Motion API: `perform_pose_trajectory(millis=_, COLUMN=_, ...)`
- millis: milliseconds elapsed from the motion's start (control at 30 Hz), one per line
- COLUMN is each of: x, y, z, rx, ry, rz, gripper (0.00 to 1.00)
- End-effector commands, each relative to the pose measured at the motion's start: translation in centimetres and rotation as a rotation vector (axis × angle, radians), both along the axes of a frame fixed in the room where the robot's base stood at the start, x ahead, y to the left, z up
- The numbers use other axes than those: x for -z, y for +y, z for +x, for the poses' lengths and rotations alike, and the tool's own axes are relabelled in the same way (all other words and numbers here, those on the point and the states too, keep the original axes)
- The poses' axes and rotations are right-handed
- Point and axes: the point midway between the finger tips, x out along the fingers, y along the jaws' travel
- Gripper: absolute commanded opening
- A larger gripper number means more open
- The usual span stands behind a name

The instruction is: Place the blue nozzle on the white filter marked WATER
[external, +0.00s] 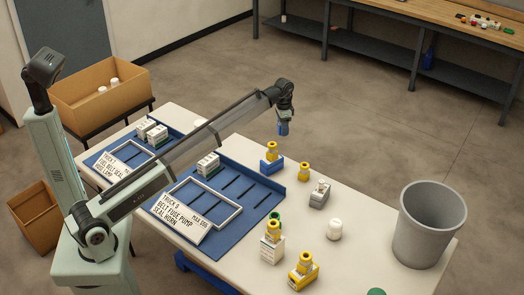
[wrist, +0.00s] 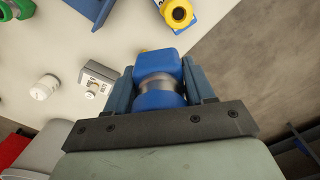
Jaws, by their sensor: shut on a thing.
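My gripper (external: 283,124) is raised in the air above the far side of the table, clear of everything on it. It is shut on the blue nozzle, which shows between the fingers in the wrist view (wrist: 160,70), with a silver band around its middle. In the external view a white box-shaped part (external: 272,250) with printing stands near the front of the table with a yellow piece on top. A small white round part (external: 334,230) stands farther right and also shows in the wrist view (wrist: 44,87). I cannot read WATER on any part.
A grey part (external: 319,196) with a white top, a blue part (external: 271,166) with a yellow piece, and yellow parts (external: 303,272) stand on the table. A blue tray (external: 240,238) lies left, a grey bin (external: 427,230) right. The air around my gripper is free.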

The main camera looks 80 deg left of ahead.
Motion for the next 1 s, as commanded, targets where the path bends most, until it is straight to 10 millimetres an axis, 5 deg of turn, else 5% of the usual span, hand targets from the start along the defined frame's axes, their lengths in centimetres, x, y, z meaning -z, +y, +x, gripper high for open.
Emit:
perform_pose_trajectory(millis=500, x=0.0, y=-20.4, z=10.7, rx=0.451, ry=0.0, rz=0.0, gripper=0.14)
perform_pose_trajectory(millis=800, x=0.0, y=-32.8, z=14.3, rx=0.705, ry=-0.001, rz=0.0, gripper=0.14)
perform_pose_trajectory(millis=1000, x=0.0, y=-38.7, z=15.4, rx=0.823, ry=-0.001, rz=0.0, gripper=0.14)
